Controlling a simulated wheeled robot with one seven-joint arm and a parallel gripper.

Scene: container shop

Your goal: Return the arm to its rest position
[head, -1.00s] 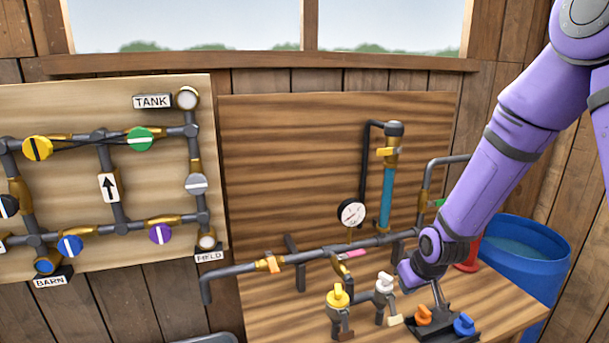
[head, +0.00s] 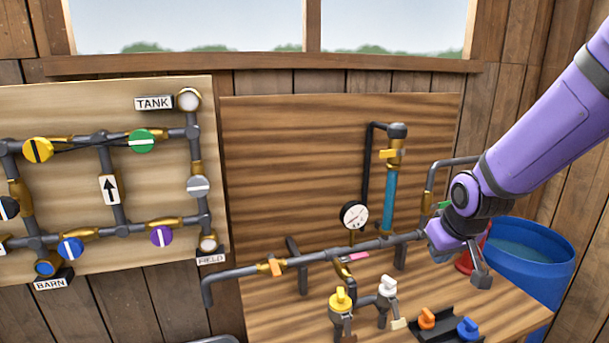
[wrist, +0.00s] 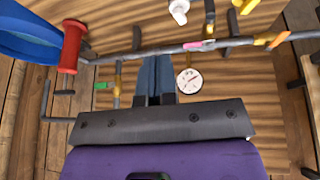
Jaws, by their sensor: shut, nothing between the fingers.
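My purple arm reaches in from the right in the head view. My gripper (head: 480,277) hangs above the right part of the wooden workbench (head: 280,318), in front of the blue barrel (head: 545,255). In the wrist view my gripper (wrist: 155,62) has its fingers together, with nothing seen between them. The fingers point toward the grey pipe (wrist: 225,45) and the pressure gauge (wrist: 189,81) shows just beside them. My arm hides part of the red object and of the pipe's right end in the head view.
A pipe board (head: 70,195) hangs at left.

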